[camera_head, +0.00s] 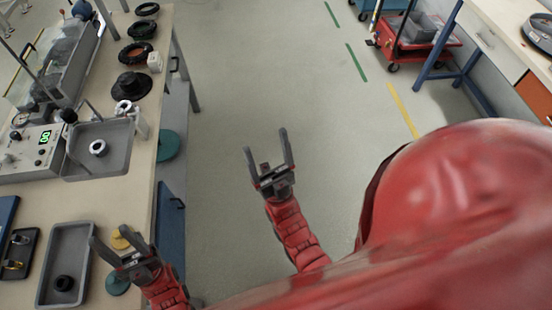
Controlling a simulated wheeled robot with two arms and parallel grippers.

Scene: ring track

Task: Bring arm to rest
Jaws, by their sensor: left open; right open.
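My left gripper (107,243) is at the lower left, above the table's near right edge and beside a grey tray. Its two fingers are spread apart with nothing between them. My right gripper (267,148) points up the picture over the open floor, right of the table. Its fingers are spread apart and empty. Both red forearms show below the grippers. My large red body covers the lower right and hides the floor there.
The long table (95,187) on the left bears a grey tray (47,262) with a black ring (64,283), another tray (118,160) with a light ring (97,148), a device with a green display (45,137), and black discs. A red cart (418,45) stands upper right; the middle floor is clear.

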